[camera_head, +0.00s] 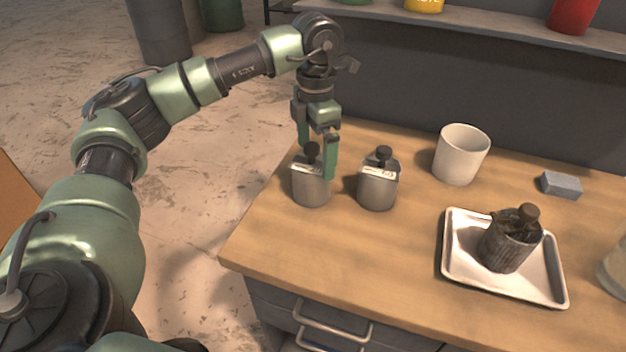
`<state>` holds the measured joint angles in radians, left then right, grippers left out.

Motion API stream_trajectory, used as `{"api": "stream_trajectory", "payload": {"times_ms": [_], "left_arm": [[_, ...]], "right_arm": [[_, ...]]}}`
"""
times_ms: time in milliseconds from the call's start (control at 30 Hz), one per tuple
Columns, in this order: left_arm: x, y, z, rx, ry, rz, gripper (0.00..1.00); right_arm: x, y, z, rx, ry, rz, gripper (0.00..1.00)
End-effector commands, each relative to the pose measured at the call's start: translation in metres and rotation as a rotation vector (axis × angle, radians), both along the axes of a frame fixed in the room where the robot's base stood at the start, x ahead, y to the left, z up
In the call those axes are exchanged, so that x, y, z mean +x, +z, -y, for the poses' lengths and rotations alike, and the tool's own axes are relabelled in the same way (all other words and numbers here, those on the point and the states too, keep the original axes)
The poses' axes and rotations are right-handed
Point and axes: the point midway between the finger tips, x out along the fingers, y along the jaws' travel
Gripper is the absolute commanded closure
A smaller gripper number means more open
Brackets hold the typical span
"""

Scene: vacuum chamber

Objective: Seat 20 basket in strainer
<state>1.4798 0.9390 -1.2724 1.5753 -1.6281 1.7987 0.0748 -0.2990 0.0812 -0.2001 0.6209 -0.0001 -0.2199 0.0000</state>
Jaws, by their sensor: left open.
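Two grey metal cylinders with pale labels and dark knobs stand upright on the wooden bench, a left one (311,190) and a right one (377,192). They look like baskets; the label writing is too small to read, so I cannot tell which is the 20 basket. My left gripper (317,158) points down over the left cylinder, its open green fingers around or just beside the dark knob. Whether they touch it I cannot tell. A dark, dirty basket-like cylinder (508,246) sits in a white tray (458,268). I cannot identify the strainer. My right gripper is out of view.
A white cup (461,154) stands behind the tray, and a grey block (561,185) lies to its right. A pale container (615,270) is cut off at the right edge. A shelf (480,27) with coloured containers runs along the back. The bench's front middle is clear.

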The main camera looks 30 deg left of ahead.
Motion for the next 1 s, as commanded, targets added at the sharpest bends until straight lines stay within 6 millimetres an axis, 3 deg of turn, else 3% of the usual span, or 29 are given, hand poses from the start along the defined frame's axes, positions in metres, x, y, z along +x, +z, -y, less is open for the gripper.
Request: {"api": "stream_trajectory", "payload": {"times_ms": [400, 667, 767, 967, 1000], "left_arm": [[-0.009, -0.053, -0.003, -0.003, -0.002, -0.002, 0.0], [-0.008, -0.057, -0.003, -0.004, -0.002, 0.001, 0.0], [-0.008, -0.057, -0.003, -0.004, -0.002, 0.001, 0.22], [-0.008, -0.057, -0.003, -0.004, -0.002, 0.001, 0.78], [-0.008, -0.056, -0.003, -0.005, -0.002, 0.003, 0.81]], "right_arm": [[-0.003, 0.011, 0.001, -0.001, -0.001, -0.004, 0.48], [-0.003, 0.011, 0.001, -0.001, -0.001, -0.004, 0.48], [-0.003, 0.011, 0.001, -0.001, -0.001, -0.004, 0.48], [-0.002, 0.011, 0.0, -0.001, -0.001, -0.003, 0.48], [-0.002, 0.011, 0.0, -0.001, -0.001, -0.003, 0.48]]}}
